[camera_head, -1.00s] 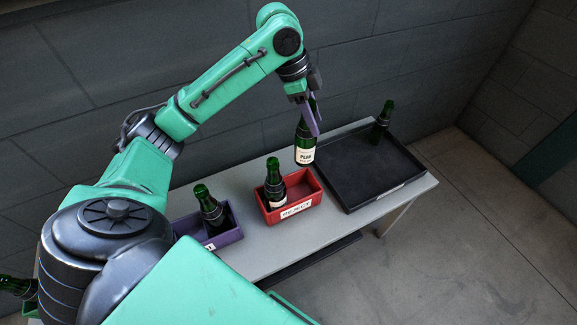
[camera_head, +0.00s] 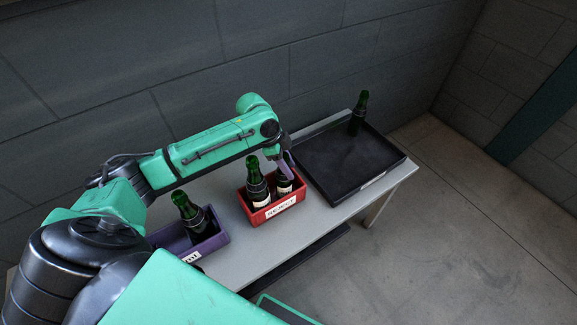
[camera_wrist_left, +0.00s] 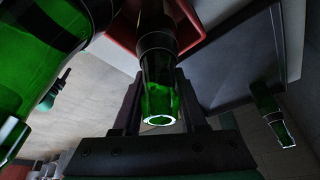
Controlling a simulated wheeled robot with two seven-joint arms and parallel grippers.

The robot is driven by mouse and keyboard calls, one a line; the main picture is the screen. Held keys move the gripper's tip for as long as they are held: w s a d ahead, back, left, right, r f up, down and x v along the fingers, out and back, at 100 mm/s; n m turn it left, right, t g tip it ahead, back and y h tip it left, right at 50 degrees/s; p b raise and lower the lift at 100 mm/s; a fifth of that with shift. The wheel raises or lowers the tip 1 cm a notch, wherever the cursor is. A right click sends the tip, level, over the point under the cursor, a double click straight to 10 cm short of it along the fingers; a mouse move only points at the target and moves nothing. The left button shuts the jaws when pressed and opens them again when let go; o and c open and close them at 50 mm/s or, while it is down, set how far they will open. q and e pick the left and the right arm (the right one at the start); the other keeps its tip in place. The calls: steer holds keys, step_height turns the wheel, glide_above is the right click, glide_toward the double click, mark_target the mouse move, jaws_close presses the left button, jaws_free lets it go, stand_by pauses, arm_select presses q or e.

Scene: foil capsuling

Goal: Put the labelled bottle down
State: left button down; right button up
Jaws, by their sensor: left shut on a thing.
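The labelled bottle (camera_head: 284,186), green with a pale label, stands inside the red crate (camera_head: 267,212), in its right part. My left gripper (camera_head: 287,163) is shut on the bottle's neck from above. In the left wrist view the bottle's neck (camera_wrist_left: 158,88) sits between the two dark fingers, mouth towards the camera. The crate's wall hides the bottle's base, so I cannot tell whether it touches the floor of the crate. My right gripper is not in view.
Another bottle (camera_head: 257,184) stands close on the left in the red crate. A purple crate (camera_head: 213,240) with a bottle (camera_head: 190,214) is further left. A black tray (camera_head: 345,165) with one bottle (camera_head: 358,113) at its back lies right, mostly empty.

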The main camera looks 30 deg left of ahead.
arm_select(q)
steer(key=shift+c, duration=2.3)
jaws_free()
steer(key=p+v, duration=0.1)
steer(key=v, duration=1.1)
